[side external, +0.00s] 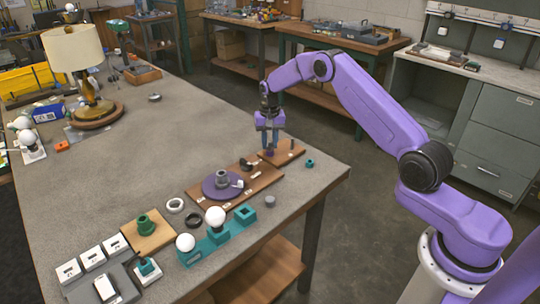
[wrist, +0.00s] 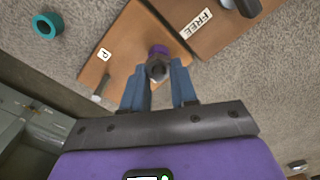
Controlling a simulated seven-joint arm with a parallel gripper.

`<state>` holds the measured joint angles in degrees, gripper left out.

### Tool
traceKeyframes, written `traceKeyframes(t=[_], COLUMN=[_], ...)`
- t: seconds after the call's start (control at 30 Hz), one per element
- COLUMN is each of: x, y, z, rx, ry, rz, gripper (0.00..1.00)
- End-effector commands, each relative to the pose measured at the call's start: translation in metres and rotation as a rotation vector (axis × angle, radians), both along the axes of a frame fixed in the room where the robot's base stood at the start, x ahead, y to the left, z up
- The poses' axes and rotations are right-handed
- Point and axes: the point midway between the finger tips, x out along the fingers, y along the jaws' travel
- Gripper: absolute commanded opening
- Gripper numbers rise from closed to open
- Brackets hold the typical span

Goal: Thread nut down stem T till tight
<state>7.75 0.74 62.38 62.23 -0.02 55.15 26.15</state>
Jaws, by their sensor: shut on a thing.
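My gripper (side external: 268,122) points down over the far end of the bench. Its blue fingers are shut on a small dark grey round piece (wrist: 157,70), with a purple piece (wrist: 160,50) at its far side. I cannot tell if the grey piece is the nut or part of a stem. In the side view the purple piece (side external: 268,152) shows below the fingers at the left end of a small wooden board (side external: 290,150). The wrist view shows that board (wrist: 125,45) with a label like "P" or "d". No mark T is readable, so stem T is uncertain.
A teal ring (side external: 309,163) lies right of the small board, near the bench edge. A longer board (side external: 255,186) holds a purple disc (side external: 212,192) with a grey upright part (side external: 222,178). A teal bulb holder (side external: 203,247) stands in front.

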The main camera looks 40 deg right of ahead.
Motion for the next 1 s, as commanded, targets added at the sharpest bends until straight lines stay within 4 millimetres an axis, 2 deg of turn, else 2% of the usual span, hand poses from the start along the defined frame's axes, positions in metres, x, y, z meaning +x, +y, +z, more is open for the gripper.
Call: traceKeyframes(t=[0.03,0.27,0.7,1.0], x=[-0.0033,-0.0036,-0.0061,-0.0065], y=[0.0001,0.0000,-0.0015,-0.0017], z=[-0.0054,-0.0055,-0.0064,-0.0065], rx=[0.002,0.001,0.000,0.000], ry=[0.012,0.012,0.014,0.015], rz=[0.000,-0.038,-0.530,-0.600], gripper=[0.00,0.00,0.00,0.00])
